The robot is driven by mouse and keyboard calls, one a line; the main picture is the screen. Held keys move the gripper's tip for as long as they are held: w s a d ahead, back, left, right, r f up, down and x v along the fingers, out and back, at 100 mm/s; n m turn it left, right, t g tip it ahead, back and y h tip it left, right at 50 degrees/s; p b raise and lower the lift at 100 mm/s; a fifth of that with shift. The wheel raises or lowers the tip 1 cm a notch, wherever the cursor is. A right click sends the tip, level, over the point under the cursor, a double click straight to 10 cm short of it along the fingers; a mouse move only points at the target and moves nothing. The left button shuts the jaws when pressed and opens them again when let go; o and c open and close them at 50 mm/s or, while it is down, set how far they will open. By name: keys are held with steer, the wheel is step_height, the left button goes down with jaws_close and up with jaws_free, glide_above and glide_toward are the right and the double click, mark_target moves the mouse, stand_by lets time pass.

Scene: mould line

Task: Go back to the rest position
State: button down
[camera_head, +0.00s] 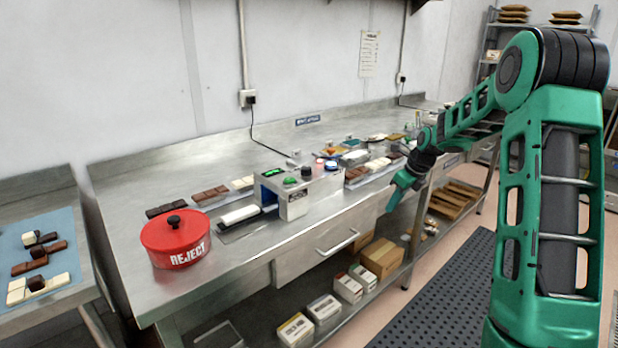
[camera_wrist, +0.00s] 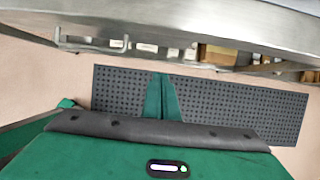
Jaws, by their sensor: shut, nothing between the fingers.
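My gripper (camera_head: 393,200) is at the end of my green arm, pointing down in front of the steel bench's (camera_head: 240,262) front edge, to the right of the drawer handle. It is shut and empty. In the wrist view my gripper's green fingers (camera_wrist: 162,98) are together, over the black perforated floor mat (camera_wrist: 225,105). The bench edge runs along the top of that view, apart from the fingers.
On the bench are a red REJECT pot (camera_head: 175,240), a grey machine (camera_head: 298,190) with lit buttons, and several chocolate bars. Boxes (camera_head: 381,258) sit on the lower shelf. A blue mat (camera_head: 72,250) with chocolates lies at left. The floor mat (camera_head: 440,300) is clear.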

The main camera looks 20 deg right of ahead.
steer(key=s+a+r+n+g+h, duration=0.1)
steer(key=s+r+n, duration=0.25)
steer(key=s, duration=0.45)
steer(key=s+a+r+n+g, duration=0.1)
steer(key=s+r+n, duration=0.1)
steer(key=s+n, duration=0.45)
steer(key=s+a+r+n+h, duration=0.1)
steer(key=s+r+n, duration=0.2)
steer(key=s, duration=0.7)
steer(key=s+a+f+n+g, duration=0.1)
steer(key=s+n, duration=0.4)
steer(key=s, duration=0.5)
steer(key=s+a+f+n, duration=0.1)
steer(key=s+a+n, duration=0.2)
steer(key=s+n, duration=0.3)
steer(key=s, duration=0.5)
steer(key=shift+s+a+g, duration=0.15)
steer(key=shift+s+g, duration=0.15)
steer(key=shift+g, duration=0.1)
steer(key=shift+w, duration=0.15)
steer(key=shift+w+f, duration=0.25)
steer(key=shift+w, duration=0.25)
